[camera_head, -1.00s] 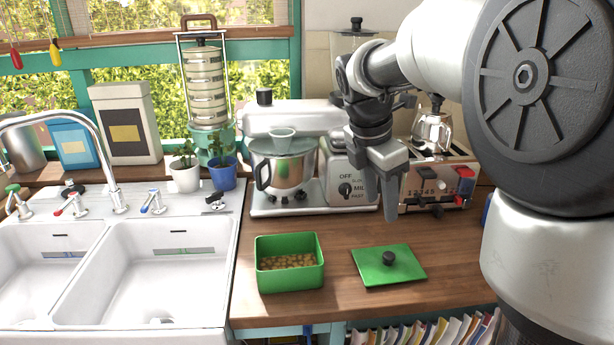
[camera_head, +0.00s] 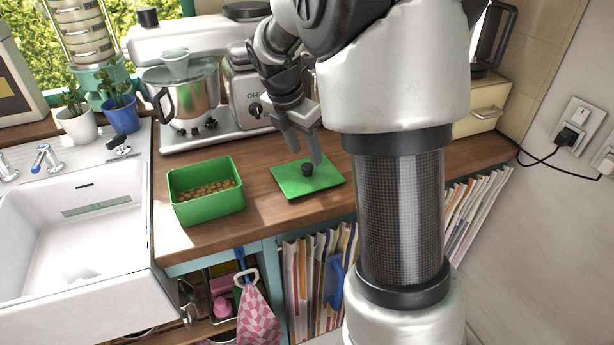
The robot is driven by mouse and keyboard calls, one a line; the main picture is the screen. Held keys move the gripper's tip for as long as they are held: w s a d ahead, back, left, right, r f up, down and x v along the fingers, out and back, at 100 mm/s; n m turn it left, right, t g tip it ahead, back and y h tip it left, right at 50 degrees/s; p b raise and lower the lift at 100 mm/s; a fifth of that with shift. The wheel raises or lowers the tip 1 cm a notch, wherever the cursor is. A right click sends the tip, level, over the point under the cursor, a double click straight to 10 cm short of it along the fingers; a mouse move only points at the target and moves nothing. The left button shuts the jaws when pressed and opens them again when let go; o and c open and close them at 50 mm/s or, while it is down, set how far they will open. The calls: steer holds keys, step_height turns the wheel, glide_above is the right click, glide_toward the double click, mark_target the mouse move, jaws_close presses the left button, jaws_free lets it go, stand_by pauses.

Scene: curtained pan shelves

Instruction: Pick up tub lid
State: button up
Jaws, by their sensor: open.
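The tub lid (camera_head: 325,182) is a flat green square with a round black knob (camera_head: 307,169) in its middle. It lies on the wooden counter near the front edge. The open green tub (camera_head: 207,207) stands left of it with small brown pieces inside. My gripper (camera_head: 305,156) is open and points down at the lid, with its fingertips in line with the knob in the picture, one to each side. The fingers look empty. I cannot tell how high the fingertips are above the lid or whether they touch the knob.
A stand mixer (camera_head: 190,92) stands behind the tub. The white sink (camera_head: 75,235) is at the left, with two potted plants (camera_head: 120,110) behind. Books (camera_head: 318,270) and a checked cloth (camera_head: 256,325) are below the counter edge. Bare counter lies between tub and mixer.

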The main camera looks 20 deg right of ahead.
mark_target(307, 165)
steer(key=x, duration=0.4)
steer(key=shift+w+a+b, duration=0.1)
steer(key=shift+a+b, duration=0.25)
steer(key=shift+w+d+f, duration=0.1)
steer(key=shift+d+f, duration=0.05)
steer(key=shift+f, duration=0.35)
steer(key=shift+c, duration=0.5)
jaws_close()
steer(key=shift+r, duration=0.1)
steer(key=shift+r, duration=0.1)
